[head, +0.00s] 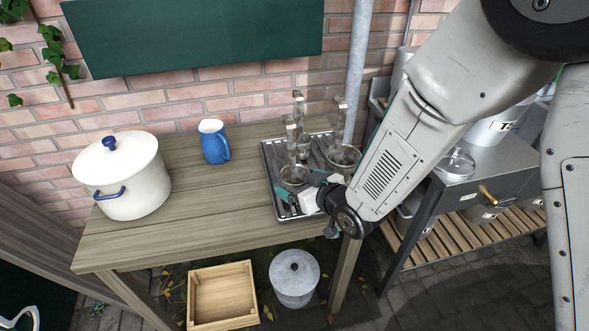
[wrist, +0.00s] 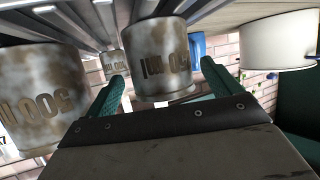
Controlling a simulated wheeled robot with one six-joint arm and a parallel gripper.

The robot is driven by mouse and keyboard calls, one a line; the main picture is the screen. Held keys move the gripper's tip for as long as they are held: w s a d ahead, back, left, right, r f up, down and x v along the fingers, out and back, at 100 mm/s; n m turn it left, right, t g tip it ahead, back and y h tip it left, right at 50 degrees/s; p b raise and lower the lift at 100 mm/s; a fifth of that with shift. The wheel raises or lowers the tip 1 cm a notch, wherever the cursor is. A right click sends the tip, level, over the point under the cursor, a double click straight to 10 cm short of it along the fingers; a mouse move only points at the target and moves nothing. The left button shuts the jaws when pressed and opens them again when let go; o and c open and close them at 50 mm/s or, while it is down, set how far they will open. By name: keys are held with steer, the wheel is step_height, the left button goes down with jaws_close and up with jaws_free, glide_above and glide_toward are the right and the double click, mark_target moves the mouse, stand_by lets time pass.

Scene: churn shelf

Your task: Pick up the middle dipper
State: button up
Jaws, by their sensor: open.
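Several metal dippers with upright handles stand on a dark ribbed tray (head: 268,160) at the bench's right end. The front dipper (head: 294,174) also shows in the wrist view (wrist: 160,55), a scuffed cup with a partly readable "50" marking. A larger dipper (head: 343,158) stands to its right; a cup marked 500 fills the left of the wrist view (wrist: 40,95). A smaller cup (wrist: 113,62) shows farther back. My gripper (head: 299,181) is open, its teal fingers on either side of the front cup. Whether they touch it I cannot tell.
A cream lidded pot (head: 124,185) and a blue jug (head: 215,145) stand on the wooden bench (head: 190,220), with bare boards between. A wooden crate (head: 222,296) and a grey lidded can (head: 294,278) are below. A metal cart (head: 470,175) stands right.

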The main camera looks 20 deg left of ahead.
mark_target(288, 175)
steer(key=x, duration=0.3)
steer(key=shift+w+a, duration=0.2)
steer(key=shift+a, duration=0.2)
steer(key=c, duration=1.1)
steer(key=shift+c, duration=0.2)
steer(key=shift+r, duration=0.2)
